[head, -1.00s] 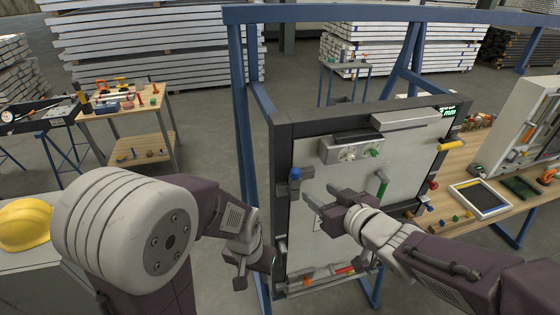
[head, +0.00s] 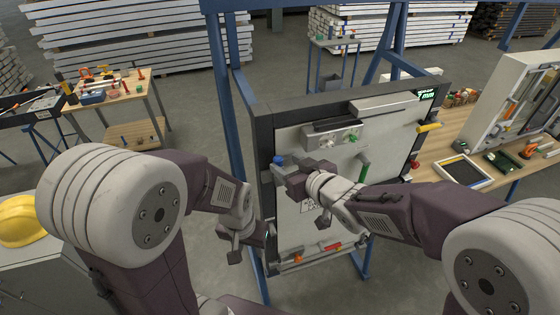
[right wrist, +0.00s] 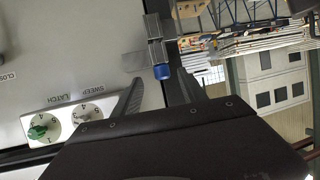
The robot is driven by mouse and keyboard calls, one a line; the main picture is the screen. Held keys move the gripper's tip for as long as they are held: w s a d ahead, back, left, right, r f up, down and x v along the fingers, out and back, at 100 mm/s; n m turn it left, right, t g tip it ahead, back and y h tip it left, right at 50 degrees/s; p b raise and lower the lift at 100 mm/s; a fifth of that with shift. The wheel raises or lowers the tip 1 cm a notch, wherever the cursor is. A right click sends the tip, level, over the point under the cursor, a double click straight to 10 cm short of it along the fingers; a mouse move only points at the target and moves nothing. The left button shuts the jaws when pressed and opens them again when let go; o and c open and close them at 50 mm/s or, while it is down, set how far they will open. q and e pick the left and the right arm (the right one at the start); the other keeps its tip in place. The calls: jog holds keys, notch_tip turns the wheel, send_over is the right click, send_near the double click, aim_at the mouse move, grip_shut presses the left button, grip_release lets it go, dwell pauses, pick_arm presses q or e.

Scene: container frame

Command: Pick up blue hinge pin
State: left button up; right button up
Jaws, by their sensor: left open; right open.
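The blue hinge pin (head: 279,160) shows its blue head at the upper left edge of the panel door (head: 310,225), in a grey hinge. In the right wrist view the blue head (right wrist: 162,72) stands out from the metal hinge knuckles (right wrist: 153,40). My right gripper (head: 284,173) is open at the hinge, just below the blue head in the head view. In the right wrist view its open fingers (right wrist: 158,92) lie on either side of the pin head, apart from it. My left gripper (head: 238,245) is open and empty, low beside the frame's left post.
A blue steel frame (head: 238,150) stands around the panel. The door carries a dial plate (head: 328,140), a green handle (head: 364,171) and a yellow handle (head: 429,127). A wooden bench (head: 440,150) with a tray stands at right. A yellow helmet (head: 18,220) lies at left.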

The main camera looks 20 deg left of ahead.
jog(key=x, duration=0.2)
jog(key=shift+w+a, duration=0.15)
jog(key=shift+a, duration=0.2)
jog(key=shift+w+a+f, duration=0.15)
jog(key=shift+w+a, duration=0.05)
jog(key=shift+a, duration=0.25)
jog(key=shift+s+d, duration=0.1)
jog(key=shift+d, duration=0.3)
grip_shut()
pick_arm(q)
jog(key=shift+a+r, duration=0.2)
jog(key=shift+r, duration=0.3)
pick_arm(e)
jog(key=shift+a, duration=0.15)
pick_arm(q)
jog(key=shift+a, duration=0.1)
pick_arm(e)
jog(key=shift+a, duration=0.1)
notch_tip(320, 180, up, 10)
jog(key=p, duration=0.3)
pick_arm(q)
notch_tip(320, 180, up, 8)
jog(key=p, duration=0.5)
jog(key=shift+r+p, duration=0.2)
jog(key=shift+p, duration=0.15)
pick_arm(e)
notch_tip(320, 180, up, 8)
send_over(280, 161)
jog(key=shift+s, duration=0.1)
